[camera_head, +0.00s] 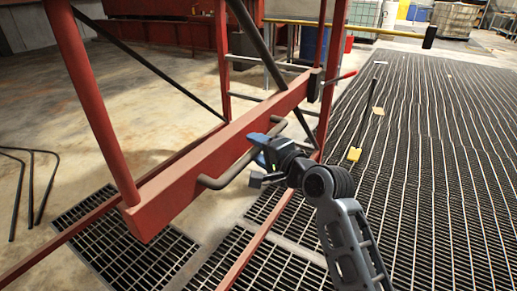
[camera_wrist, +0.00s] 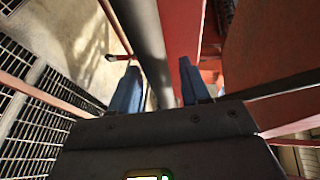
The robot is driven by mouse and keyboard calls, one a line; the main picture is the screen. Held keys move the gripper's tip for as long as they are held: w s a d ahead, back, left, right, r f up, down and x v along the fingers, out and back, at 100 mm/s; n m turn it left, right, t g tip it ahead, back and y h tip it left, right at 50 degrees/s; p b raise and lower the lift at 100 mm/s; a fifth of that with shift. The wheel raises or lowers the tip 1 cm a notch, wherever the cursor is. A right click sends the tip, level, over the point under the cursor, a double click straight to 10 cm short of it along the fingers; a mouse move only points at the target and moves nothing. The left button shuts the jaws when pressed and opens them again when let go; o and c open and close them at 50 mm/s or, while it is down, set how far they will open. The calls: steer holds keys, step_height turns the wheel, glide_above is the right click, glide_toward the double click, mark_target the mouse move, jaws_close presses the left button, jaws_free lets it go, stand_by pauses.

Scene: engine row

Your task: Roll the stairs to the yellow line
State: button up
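The stairs show as a red metal frame (camera_head: 200,165) with a thick red beam, posts and thin dark rods. A grey bent handle bar (camera_head: 222,180) is fixed along the side of the beam. My gripper (camera_head: 262,150) is at the far part of this handle. In the wrist view, the two blue fingers of my gripper (camera_wrist: 158,82) are spread apart, with the grey handle bar (camera_wrist: 142,30) running between them and a gap beside it. I cannot tell how deep the bar sits. No yellow line on the floor is clearly visible.
Dark floor grating (camera_head: 430,150) fills the right side. A yellow horizontal pole (camera_head: 345,29) crosses at the back. Thin dark rods (camera_head: 30,190) stand at the left. A blue barrel (camera_head: 314,42) is behind the frame. Bare concrete lies left.

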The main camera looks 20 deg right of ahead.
jaws_close()
steer(key=shift+d, duration=0.1)
stand_by(0.3)
steer(key=shift+w+d, duration=0.65)
steer(key=shift+d, duration=0.25)
steer(key=shift+w+d, duration=0.25)
steer(key=shift+d, duration=0.05)
steer(key=shift+o, duration=0.5)
jaws_free()
steer(key=shift+s+a, duration=0.1)
steer(key=shift+a, duration=0.05)
steer(key=v, duration=0.7)
steer(key=shift+s, duration=0.4)
steer(key=shift+r, duration=0.1)
